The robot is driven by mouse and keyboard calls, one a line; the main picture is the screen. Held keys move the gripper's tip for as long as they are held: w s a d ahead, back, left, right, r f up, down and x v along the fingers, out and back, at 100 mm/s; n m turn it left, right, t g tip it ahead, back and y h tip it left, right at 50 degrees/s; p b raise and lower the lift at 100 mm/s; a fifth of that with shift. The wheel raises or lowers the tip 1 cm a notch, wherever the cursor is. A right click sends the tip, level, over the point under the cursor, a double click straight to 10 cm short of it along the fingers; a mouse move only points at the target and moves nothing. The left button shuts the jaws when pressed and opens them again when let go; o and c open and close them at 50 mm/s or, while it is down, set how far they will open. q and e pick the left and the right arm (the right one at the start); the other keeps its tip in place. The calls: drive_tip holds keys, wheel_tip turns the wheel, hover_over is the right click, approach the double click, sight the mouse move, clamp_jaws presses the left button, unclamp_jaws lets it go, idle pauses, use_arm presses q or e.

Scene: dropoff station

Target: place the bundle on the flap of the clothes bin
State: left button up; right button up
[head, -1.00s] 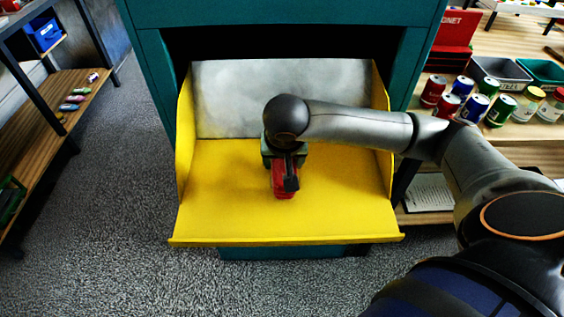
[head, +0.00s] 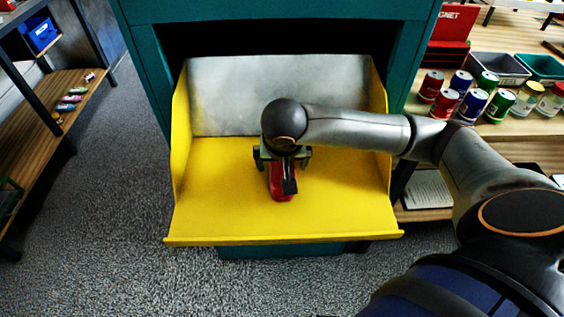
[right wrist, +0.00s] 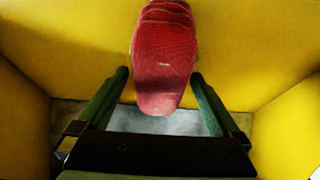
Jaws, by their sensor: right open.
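The bundle (head: 282,190) is red with a dark part on top and lies on the yellow flap (head: 225,215) of the teal clothes bin (head: 155,60). It also shows as a red textured roll in the right wrist view (right wrist: 165,60). My right gripper (head: 282,165) is open, with one finger on each side of the bundle's rear end. In the right wrist view gaps show between the bundle and both fingers (right wrist: 160,85). The wrist hides part of the bundle in the head view. My left gripper is not in view.
The flap has raised yellow side walls (head: 184,140) and a grey back plate (head: 235,95). Several cans (head: 472,103) and two bins (head: 500,68) stand on a wooden shelf at right. A shelf rack (head: 45,115) stands at left. Speckled floor lies between.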

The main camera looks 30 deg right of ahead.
drive_tip(key=shift+r, duration=0.3)
drive_tip(key=p+v, duration=0.1)
drive_tip(key=v, duration=0.9)
drive_tip(key=shift+r, duration=0.15)
drive_tip(key=shift+s+a+r+p, duration=0.25)
drive_tip(key=shift+s+r+p, duration=0.1)
drive_tip(key=shift+r+p, duration=0.25)
